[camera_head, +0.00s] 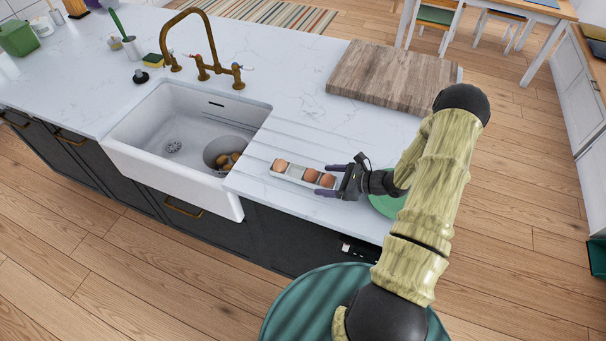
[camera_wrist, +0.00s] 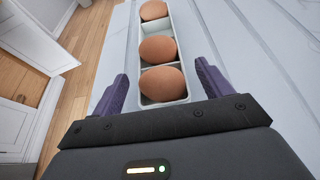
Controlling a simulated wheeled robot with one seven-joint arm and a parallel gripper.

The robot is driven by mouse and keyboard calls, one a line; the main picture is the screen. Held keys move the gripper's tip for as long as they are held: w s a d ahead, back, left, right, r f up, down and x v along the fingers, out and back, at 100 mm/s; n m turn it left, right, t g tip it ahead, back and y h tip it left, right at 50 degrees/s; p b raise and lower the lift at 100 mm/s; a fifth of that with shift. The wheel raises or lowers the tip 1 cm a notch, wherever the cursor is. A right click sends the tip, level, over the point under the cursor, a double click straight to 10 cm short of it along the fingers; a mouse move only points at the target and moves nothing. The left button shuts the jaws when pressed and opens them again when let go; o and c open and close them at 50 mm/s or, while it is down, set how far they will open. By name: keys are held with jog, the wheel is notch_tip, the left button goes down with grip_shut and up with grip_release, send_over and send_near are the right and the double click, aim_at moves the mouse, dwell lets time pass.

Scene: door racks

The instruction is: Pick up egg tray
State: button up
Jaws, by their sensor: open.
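The egg tray (camera_head: 294,177) is a narrow white tray with three brown eggs in a row. It lies on the white countertop to the right of the sink. In the wrist view the tray (camera_wrist: 168,101) runs away from me, with the nearest egg (camera_wrist: 162,84) close to my gripper. My gripper (camera_head: 334,181) is open at the tray's right end, low over the counter. In the wrist view its purple fingers (camera_wrist: 160,88) stand on either side of the tray's near end, with a gap on each side. I cannot tell whether they touch it.
A white sink (camera_head: 164,176) with a round metal container (camera_head: 216,150) in it is left of the tray. A wooden board (camera_head: 393,76) lies behind. A green round item (camera_head: 386,206) sits partly under my arm. The counter's front edge is close to the tray.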

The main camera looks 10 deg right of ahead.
aim_at(319, 182)
jog(key=p+x, duration=0.1)
jog(key=x, duration=0.2)
jog(key=shift+w, duration=0.15)
jog(key=c, duration=1.1)
